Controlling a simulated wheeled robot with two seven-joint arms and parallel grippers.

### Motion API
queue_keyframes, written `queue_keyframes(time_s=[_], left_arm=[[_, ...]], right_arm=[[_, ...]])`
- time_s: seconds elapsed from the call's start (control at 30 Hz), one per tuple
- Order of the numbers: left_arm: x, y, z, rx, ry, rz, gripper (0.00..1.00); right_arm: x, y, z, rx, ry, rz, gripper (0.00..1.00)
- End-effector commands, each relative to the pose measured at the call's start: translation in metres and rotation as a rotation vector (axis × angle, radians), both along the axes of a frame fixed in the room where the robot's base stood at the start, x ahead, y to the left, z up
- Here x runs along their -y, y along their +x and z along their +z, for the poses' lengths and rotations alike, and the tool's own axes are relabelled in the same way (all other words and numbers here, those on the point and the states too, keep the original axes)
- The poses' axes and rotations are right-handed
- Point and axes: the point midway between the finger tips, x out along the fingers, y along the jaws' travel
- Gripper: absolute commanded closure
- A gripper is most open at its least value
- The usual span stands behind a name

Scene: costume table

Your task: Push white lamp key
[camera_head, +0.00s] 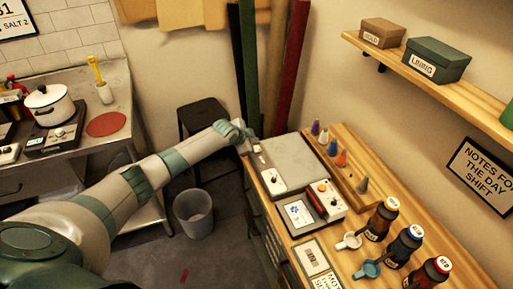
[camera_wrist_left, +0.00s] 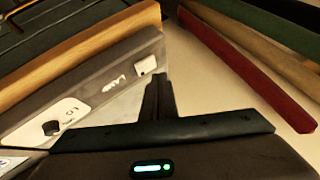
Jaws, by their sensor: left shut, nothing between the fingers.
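A grey box with a flat pale top (camera_head: 290,163) stands at the left end of the wooden table. In the left wrist view its dark panel (camera_wrist_left: 100,85) carries a small white key (camera_wrist_left: 147,66) beside white lettering. My left gripper (camera_head: 252,143) is at the box's far left corner. In the left wrist view its dark fingers (camera_wrist_left: 158,85) are shut and empty, with the tips just below and right of the white key. I cannot tell whether they touch it. My right gripper is not in view.
A white panel with a dark knob (camera_wrist_left: 52,128) is farther along the same box. Several coloured cones (camera_head: 332,147) stand behind it, and several dark bottles (camera_head: 381,219) and two scoops stand to the right. Tall fabric rolls (camera_head: 290,65) lean behind the gripper.

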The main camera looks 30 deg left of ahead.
Motion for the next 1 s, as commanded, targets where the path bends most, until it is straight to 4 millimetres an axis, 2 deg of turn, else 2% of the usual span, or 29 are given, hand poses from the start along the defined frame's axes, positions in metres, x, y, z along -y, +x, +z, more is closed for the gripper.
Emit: queue_keyframes(time_s=[0.23,0.8,1.0], left_arm=[[0.000,0.000,0.006,0.001,0.000,0.001,1.00],[0.000,0.000,0.053,0.001,0.000,0.000,1.00],[0.000,0.000,0.061,0.000,0.000,0.000,1.00]], right_arm=[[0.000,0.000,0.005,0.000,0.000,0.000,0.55],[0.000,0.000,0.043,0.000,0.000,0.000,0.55],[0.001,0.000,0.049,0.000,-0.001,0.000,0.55]])
